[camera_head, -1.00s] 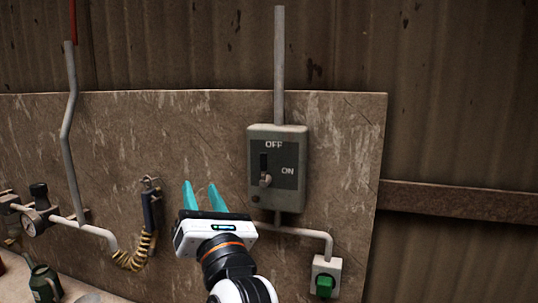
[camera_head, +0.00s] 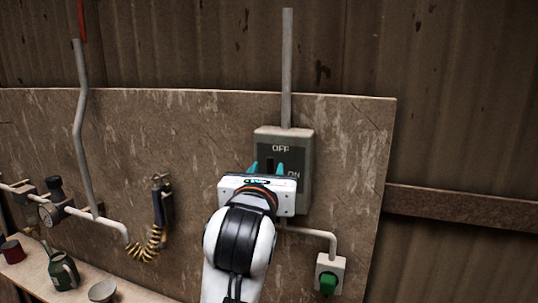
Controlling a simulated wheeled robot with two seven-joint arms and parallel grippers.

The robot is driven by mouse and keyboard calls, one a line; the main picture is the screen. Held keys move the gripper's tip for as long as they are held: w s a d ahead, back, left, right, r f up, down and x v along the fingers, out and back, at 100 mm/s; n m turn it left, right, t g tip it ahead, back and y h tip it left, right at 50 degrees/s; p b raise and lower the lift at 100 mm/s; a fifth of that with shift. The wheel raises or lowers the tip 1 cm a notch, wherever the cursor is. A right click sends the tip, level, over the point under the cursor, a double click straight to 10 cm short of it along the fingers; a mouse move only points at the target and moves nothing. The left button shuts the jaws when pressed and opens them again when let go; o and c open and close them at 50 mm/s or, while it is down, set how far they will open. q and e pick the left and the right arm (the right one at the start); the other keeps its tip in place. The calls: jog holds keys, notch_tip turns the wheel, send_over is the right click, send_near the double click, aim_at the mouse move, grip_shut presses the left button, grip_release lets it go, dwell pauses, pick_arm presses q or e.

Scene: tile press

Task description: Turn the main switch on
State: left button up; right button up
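The main switch is a grey-green box (camera_head: 302,150) on the wall board, with OFF marked at the top and ON lower right. My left gripper (camera_head: 267,168) is in front of the box, its teal fingertips pointing at the switch face. The two fingertips show apart, one on each side of the dark slot, so the gripper is open. The lever is hidden behind the gripper body, and I cannot tell whether the fingers touch it. My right gripper is not in view.
A green button box (camera_head: 328,283) sits below right of the switch. A dark handle with a coiled yellow cord (camera_head: 157,236) hangs to the left. A gauge and pipes (camera_head: 50,212) are further left. A green can (camera_head: 63,272) and a bowl (camera_head: 102,291) stand on the bench.

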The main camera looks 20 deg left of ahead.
aim_at(270, 165)
pick_arm(q)
jog(key=shift+w+a+p, duration=0.15)
jog(key=shift+w+p, duration=0.1)
jog(key=shift+w, duration=0.55)
jog(key=shift+w+a+p, duration=0.1)
jog(key=shift+w+p, duration=0.15)
jog(key=shift+w, duration=0.55)
grip_shut()
